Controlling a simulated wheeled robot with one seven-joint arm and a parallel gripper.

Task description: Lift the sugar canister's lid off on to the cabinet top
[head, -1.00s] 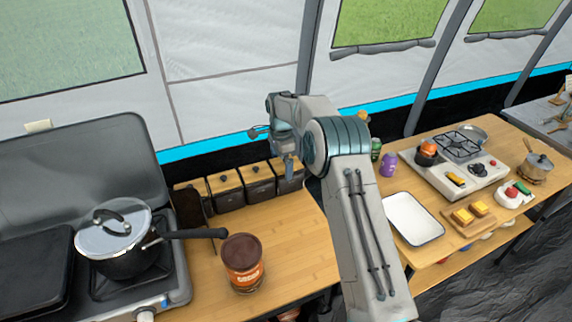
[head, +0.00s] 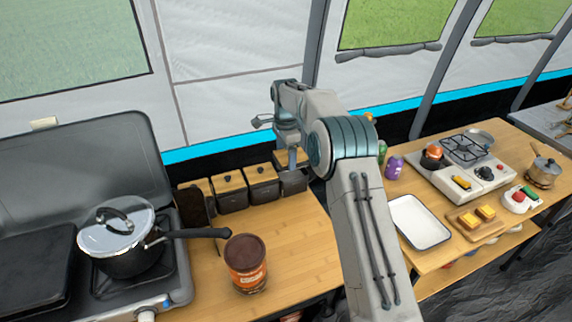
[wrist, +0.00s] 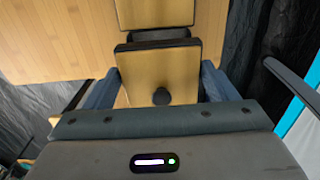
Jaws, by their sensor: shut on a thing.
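Several dark canisters with knobbed wooden lids stand in a row at the back of the cabinet top (head: 205,262). The rightmost canister (head: 293,184), at my gripper, shows a dark top without its lid in the head view; I take it for the sugar canister, though no label is readable. My gripper (head: 291,160) is shut on a square wooden lid (head: 281,157) and holds it a little above that canister. In the wrist view the lid (wrist: 165,70), with its dark knob, lies between the fingers of my gripper (wrist: 158,90). The lid hides most of the canister below.
A neighbouring canister (head: 262,188) stands close to the left. A brown tin (head: 246,264) stands at the front, and a lidded pot (head: 122,245) sits on the stove at left. The cabinet top between tin and canisters is clear. A white tray (head: 418,222) lies on the right table.

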